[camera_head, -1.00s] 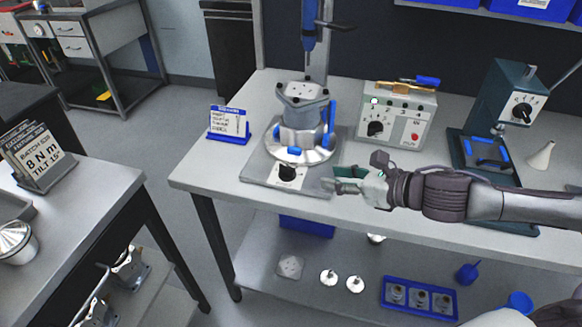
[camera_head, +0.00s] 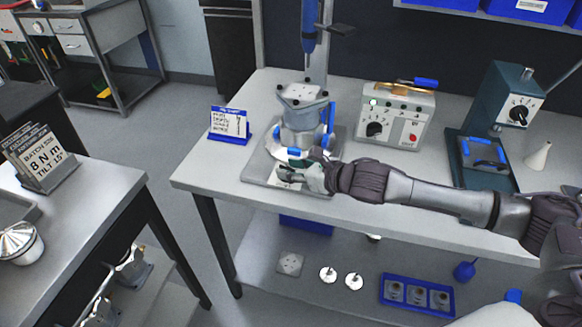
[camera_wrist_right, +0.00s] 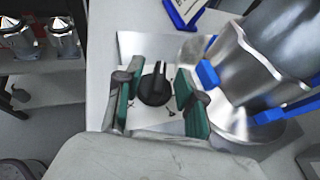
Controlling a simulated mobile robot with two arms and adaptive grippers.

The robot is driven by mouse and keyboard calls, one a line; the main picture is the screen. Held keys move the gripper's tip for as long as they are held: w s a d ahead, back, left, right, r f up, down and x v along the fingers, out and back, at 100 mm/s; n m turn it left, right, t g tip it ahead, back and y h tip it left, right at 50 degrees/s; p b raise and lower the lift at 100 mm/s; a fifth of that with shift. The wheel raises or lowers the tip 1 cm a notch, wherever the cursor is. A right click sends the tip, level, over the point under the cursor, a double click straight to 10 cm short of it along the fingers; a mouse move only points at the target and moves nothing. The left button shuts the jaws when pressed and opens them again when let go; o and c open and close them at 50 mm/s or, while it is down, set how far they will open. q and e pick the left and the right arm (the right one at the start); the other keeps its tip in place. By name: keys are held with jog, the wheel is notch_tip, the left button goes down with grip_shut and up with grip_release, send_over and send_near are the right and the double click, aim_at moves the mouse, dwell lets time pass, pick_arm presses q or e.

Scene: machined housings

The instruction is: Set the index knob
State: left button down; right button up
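The black index knob (camera_wrist_right: 154,88) sits on a pale plate at the front of the metal fixture base (camera_head: 256,172). In the right wrist view its pointer points toward the top of the picture. My right gripper (camera_wrist_right: 152,92) is open, with its green-padded fingers on either side of the knob and gaps showing on both sides. In the head view my right gripper (camera_head: 290,177) is at the front of the base and mostly hides the knob. A machined housing (camera_head: 303,116) is mounted on the fixture, with blue clamps around it. My left gripper is not in view.
A blue-framed card (camera_head: 229,124) stands left of the fixture. A control box (camera_head: 396,116) with a dial is behind and right. A green press-like device (camera_head: 492,120) and a pale cone (camera_head: 538,155) stand farther right.

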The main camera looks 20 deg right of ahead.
grip_shut()
jog(key=shift+a, duration=0.15)
dwell(0.4)
jog(key=m+h, duration=0.1)
jog(key=m+t+h+p, duration=0.1)
jog(key=m+h+p, duration=0.1)
jog(key=shift+s+a+r+m+t+h, duration=0.1)
jog(key=shift+a+r+m+t+h, duration=0.05)
jog(key=shift+a+m+t+h, duration=0.2)
jog(key=m+h+p, duration=0.7)
jog(key=h+p, duration=0.1)
jog(key=shift+a+h, duration=0.25)
jog(key=m+g+h+p, duration=0.2)
jog(key=m+h, duration=0.1)
jog(key=shift+a+m, duration=0.15)
jog(key=shift+m, duration=0.2)
jog(key=shift+w+f+m+g+h+p, duration=0.1)
jog(key=shift+w+m+g+h+p, duration=0.1)
jog(key=shift+m+g+h, duration=0.65)
jog(key=shift+w+f+m+g+h+p, duration=0.1)
jog(key=shift+m+g+h+p, duration=0.05)
jog(key=shift+m+g+h, duration=0.65)
jog(key=shift+m, duration=0.25)
